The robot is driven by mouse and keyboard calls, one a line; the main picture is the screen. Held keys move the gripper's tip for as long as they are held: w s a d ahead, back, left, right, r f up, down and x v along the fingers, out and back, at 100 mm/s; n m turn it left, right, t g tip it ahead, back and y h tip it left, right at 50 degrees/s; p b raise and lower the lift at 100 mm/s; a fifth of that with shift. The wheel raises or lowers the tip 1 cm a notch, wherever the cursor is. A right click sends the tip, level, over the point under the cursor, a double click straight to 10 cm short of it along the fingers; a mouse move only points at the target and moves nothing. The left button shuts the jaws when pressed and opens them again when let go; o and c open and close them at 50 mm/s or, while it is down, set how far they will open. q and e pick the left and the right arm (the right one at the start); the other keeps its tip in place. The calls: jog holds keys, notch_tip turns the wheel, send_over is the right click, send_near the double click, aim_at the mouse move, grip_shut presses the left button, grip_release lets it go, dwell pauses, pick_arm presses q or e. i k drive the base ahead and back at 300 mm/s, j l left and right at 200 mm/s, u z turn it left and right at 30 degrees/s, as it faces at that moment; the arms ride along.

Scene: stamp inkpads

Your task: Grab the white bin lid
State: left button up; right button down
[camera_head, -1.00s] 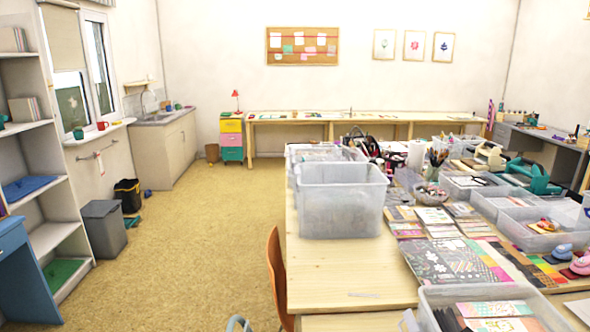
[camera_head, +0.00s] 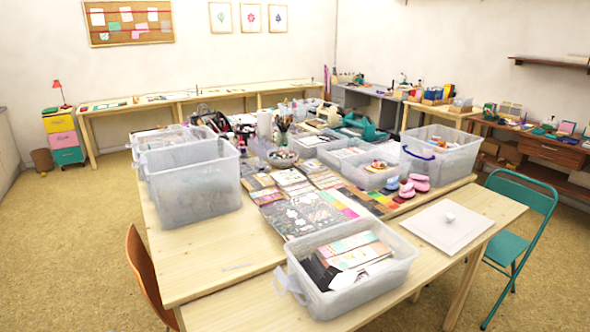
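Neither of my grippers shows in the head view.
The clear bin of cards (camera_head: 350,265) stands on the near table (camera_head: 400,302). A teal folding chair (camera_head: 520,215) stands close to the table's right end, and an orange chair (camera_head: 148,275) at the left. Large clear bins (camera_head: 195,185) and craft supplies crowd the table behind.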

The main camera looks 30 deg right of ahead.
aim_at(448, 226)
jog(key=z, duration=2)
jog(key=i+z, duration=0.25)
jog(key=i, duration=0.4)
